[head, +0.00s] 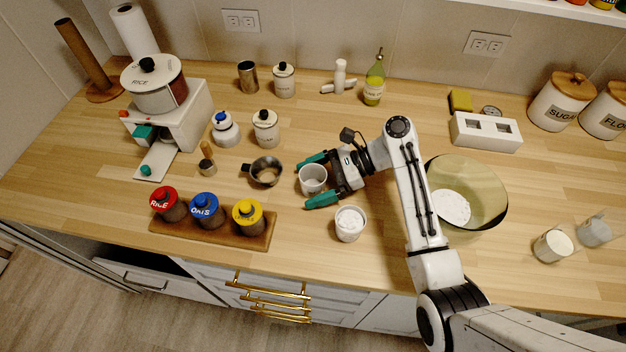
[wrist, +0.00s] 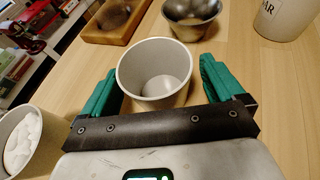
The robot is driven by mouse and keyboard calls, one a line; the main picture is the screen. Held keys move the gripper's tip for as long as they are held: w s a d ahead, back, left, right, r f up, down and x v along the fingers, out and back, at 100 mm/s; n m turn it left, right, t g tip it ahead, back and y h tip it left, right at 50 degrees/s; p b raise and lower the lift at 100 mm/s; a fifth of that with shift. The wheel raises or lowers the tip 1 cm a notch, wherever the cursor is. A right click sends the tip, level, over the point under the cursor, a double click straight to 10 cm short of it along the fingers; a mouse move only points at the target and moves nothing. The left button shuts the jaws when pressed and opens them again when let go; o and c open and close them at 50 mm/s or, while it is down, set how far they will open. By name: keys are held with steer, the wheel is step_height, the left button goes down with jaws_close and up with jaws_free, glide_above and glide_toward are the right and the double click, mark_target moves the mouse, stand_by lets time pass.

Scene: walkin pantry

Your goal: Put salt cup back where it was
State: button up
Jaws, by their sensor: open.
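In the wrist view the cup (wrist: 156,82) sits between the two fingers, with a visible gap at each side. A second white cup (head: 348,226), filled with white powder, stands apart, nearer the counter's front edge. It is partly cut off at the left of the wrist view (wrist: 30,143). I cannot tell from any marking which cup is the salt cup.
A large bowl (head: 486,179) with white powder stands right of my arm. A metal pot (head: 265,172) is just left of the empty cup. A wooden rack (head: 258,242) of colour-lidded jars is at the front left. Bare counter lies behind my gripper.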

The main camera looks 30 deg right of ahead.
steer(key=shift+r, duration=0.2)
steer(key=p+v, duration=0.5)
steer(key=v, duration=0.7)
steer(key=shift+p, duration=0.4)
